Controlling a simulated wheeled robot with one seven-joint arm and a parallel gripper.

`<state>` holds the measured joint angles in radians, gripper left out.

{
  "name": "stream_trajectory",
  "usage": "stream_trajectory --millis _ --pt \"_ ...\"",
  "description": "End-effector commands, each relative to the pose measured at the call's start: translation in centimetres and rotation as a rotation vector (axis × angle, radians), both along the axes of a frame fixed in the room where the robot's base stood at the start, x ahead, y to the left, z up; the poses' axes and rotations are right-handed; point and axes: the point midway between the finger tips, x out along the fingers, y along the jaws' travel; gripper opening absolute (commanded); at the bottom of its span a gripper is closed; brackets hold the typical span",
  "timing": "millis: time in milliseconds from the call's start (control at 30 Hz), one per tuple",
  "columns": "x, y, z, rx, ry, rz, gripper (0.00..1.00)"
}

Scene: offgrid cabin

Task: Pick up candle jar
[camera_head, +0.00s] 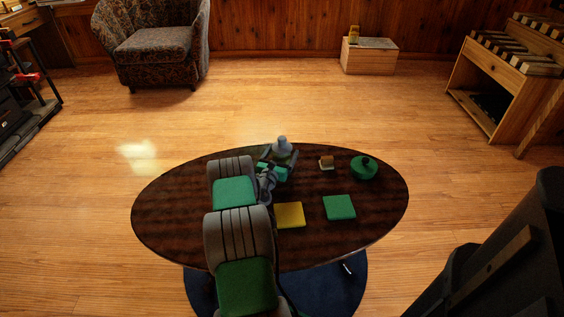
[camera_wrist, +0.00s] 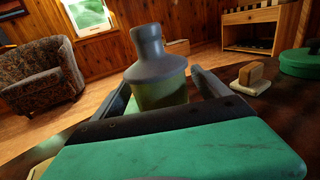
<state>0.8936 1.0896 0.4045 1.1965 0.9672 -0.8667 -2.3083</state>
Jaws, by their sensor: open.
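A bottle-shaped jar with a grey top and a greenish lower body, which I take as the candle jar (camera_head: 282,146), stands upright at the far side of the dark oval table (camera_head: 160,215). In the wrist view the jar (camera_wrist: 158,72) is large and central. My gripper (camera_head: 279,160) is open, with one finger on each side of the jar's lower body. In the wrist view my gripper (camera_wrist: 166,88) reaches forward around it, and its green-topped housing hides the jar's base. I cannot tell whether either finger touches it.
To the right stand a small tan block-like object (camera_head: 326,162) and a round green lidded pot (camera_head: 364,170). A yellow square (camera_head: 289,215) and a green square (camera_head: 339,207) lie nearer. An armchair (camera_head: 155,45) and wooden crate (camera_head: 369,57) stand beyond open floor.

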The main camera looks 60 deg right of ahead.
Motion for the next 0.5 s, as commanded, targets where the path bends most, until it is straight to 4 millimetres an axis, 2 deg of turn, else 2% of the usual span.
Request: stream_trajectory --millis 167,500 --pt "0.02 0.02 -0.01 0.001 0.0 0.0 0.85" --pt "0.01 0.05 -0.01 0.001 -0.001 0.0 0.57"
